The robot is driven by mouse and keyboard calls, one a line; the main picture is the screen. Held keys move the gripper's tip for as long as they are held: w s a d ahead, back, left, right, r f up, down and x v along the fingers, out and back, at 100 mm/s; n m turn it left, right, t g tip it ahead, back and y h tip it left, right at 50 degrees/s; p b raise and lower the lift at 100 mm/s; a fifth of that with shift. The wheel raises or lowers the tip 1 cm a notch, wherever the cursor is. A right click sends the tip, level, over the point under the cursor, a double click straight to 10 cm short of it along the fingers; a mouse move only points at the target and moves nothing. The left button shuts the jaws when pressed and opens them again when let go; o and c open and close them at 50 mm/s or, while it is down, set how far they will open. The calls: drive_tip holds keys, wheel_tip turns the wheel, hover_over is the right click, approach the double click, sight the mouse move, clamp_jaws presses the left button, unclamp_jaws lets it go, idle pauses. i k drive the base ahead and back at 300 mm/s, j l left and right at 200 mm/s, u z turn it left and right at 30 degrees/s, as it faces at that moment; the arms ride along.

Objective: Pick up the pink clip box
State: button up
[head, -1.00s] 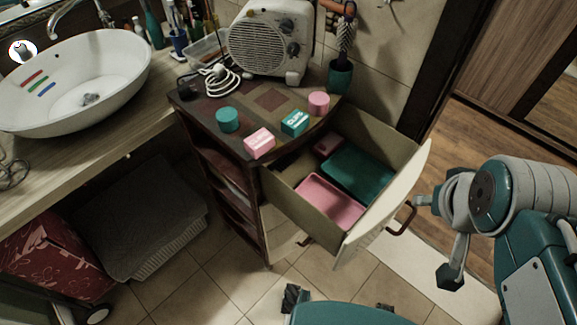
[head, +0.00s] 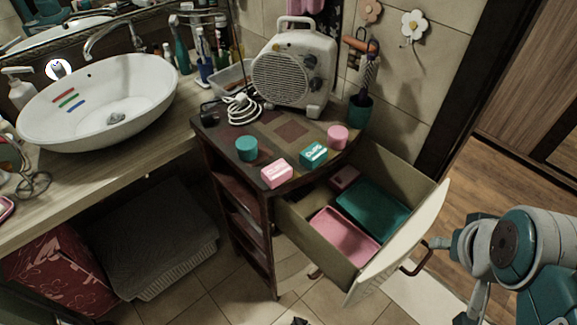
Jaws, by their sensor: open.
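The pink clip box (head: 277,174), with a white-lettered label, sits at the front edge of the small dark cabinet top (head: 262,110). A similar teal box (head: 313,154) stands to its right, a little apart. My gripper (head: 453,278) is at the lower right, beyond the open drawer's front. It is open and seems empty, with one finger close to the drawer handle (head: 415,264); I cannot tell if they touch. Part of the gripper is cut off by the picture's bottom edge.
The open drawer (head: 310,228) holds a pink tray (head: 345,240), a teal tray (head: 372,210) and a small pink item (head: 345,178). A teal round tin (head: 246,148), a pink round tin (head: 337,137), a heater (head: 293,70) and a white cable (head: 241,108) share the cabinet top.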

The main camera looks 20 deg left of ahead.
sight(279, 171)
drive_tip(key=j+u, duration=0.2)
drive_tip(key=u, duration=0.3)
drive_tip(key=j+u, duration=0.25)
drive_tip(key=u, duration=0.25)
drive_tip(key=i+j+z, duration=0.2)
drive_tip(key=i+j, duration=0.05)
drive_tip(key=i, duration=0.1)
